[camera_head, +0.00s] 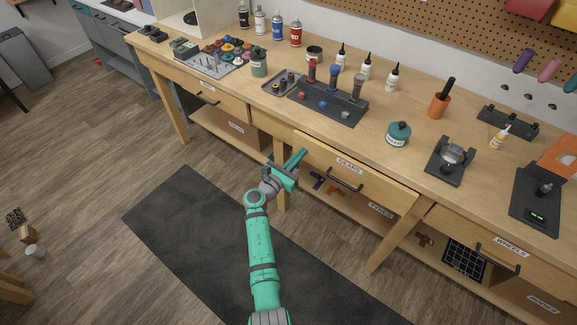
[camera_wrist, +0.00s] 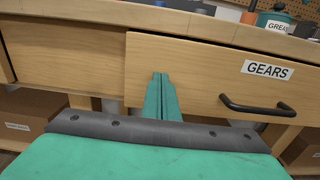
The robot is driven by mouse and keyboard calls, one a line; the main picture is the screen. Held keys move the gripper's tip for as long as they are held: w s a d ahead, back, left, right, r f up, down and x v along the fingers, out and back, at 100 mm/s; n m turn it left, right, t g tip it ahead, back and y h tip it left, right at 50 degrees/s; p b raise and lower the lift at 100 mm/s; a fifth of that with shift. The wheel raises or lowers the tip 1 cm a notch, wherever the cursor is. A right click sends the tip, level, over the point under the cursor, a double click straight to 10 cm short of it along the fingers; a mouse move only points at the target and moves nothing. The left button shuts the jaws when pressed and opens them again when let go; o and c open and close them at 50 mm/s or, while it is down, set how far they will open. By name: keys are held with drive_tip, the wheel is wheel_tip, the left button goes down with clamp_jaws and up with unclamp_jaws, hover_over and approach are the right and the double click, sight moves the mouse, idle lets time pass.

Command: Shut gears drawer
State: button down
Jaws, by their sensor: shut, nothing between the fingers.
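The gears drawer (camera_head: 372,187) has a light wood front with a GEARS label and a black bar handle (camera_head: 345,180). Its front stands a little out from the bench face. In the wrist view the drawer front (camera_wrist: 200,83) fills the right side, with its left edge standing proud of the neighbouring panel. My gripper (camera_head: 303,153) is shut and empty at the left part of the drawer front, left of the handle. Its fingertips (camera_wrist: 160,75) point at the wood; I cannot tell whether they touch it.
The workbench top (camera_head: 290,135) above holds bottles, a tool rack (camera_head: 325,105) and a teal grease pot (camera_head: 398,133). The wheels drawer (camera_head: 480,238) is to the right. A lower shelf with boxes runs beneath. A dark mat (camera_head: 180,220) covers the floor in front.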

drive_tip(key=v, duration=1.2)
drive_tip(key=s+d+f+m+g+y, duration=0.1)
drive_tip(key=s+f+m+y, duration=0.1)
drive_tip(key=s+f, duration=0.45)
drive_tip(key=s+d+f+m+y, duration=0.2)
drive_tip(key=s+f+y, duration=0.1)
drive_tip(key=s+f, duration=0.35)
drive_tip(key=s+f+m+g+y, duration=0.1)
drive_tip(key=s+f+m+y, duration=0.15)
drive_tip(key=s, duration=0.55)
drive_tip(key=s+f+m+y, duration=0.1)
drive_tip(key=s+m, duration=0.3)
drive_tip(key=s, duration=0.3)
drive_tip(key=s+a+r+m+y, duration=0.1)
drive_tip(key=s+r+m, duration=0.3)
drive_tip(key=s, duration=0.2)
drive_tip(key=s+r+m+y, duration=0.2)
drive_tip(key=s+r+m, duration=0.2)
drive_tip(key=s, duration=0.3)
drive_tip(key=s+r+m+t, duration=0.1)
drive_tip(key=s+r+m, duration=0.3)
drive_tip(key=r, duration=0.4)
drive_tip(key=s+d+r+m+t, duration=0.1)
drive_tip(key=s+r+m, duration=0.3)
drive_tip(key=r+m, duration=0.2)
drive_tip(key=shift+s+d+r+t+h, duration=0.2)
drive_tip(key=shift+s+r+t+h, duration=0.25)
drive_tip(key=shift+r, duration=0.45)
